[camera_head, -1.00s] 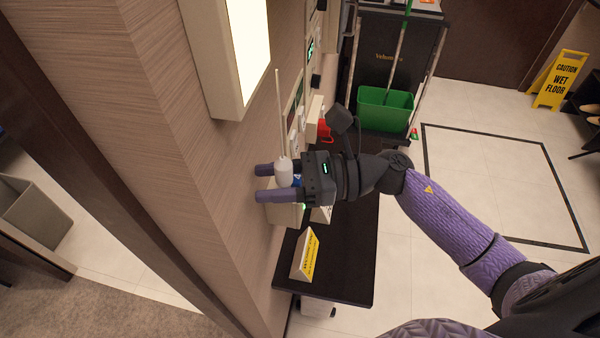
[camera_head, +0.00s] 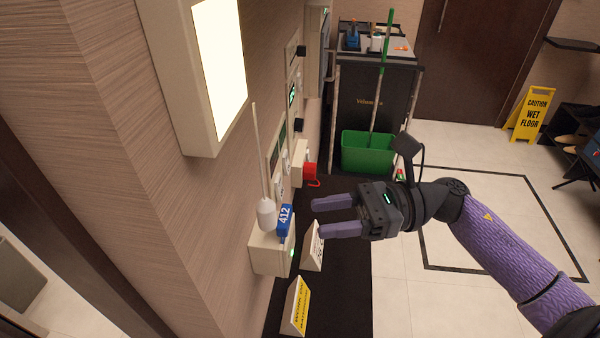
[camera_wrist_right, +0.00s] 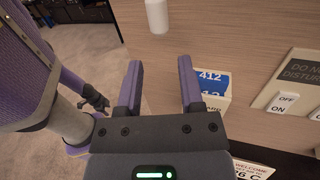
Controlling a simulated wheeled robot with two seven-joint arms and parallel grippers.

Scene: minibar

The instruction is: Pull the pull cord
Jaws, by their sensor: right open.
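The pull cord is a thin pale cord with a white bell-shaped handle (camera_head: 267,213), hanging along the wood-panelled wall in the head view. In the right wrist view the white handle (camera_wrist_right: 157,15) shows at the top edge, beyond the fingertips. My right gripper (camera_head: 320,218) is open and empty, to the right of the handle and apart from it, its fingers pointing left toward the wall. In the right wrist view its two purple fingers (camera_wrist_right: 158,85) are spread with nothing between them. A dark gripper-like end, seemingly my left one (camera_wrist_right: 95,98), shows small at the left; its jaws are unclear.
A blue 412 tag (camera_head: 285,222) stands in a cream wall box (camera_head: 268,257) just below the handle. A lit wall lamp (camera_head: 218,65) juts out above. Tent cards (camera_head: 313,246) stand on the dark shelf (camera_head: 345,285). A cart with a green bucket (camera_head: 368,155) stands behind.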

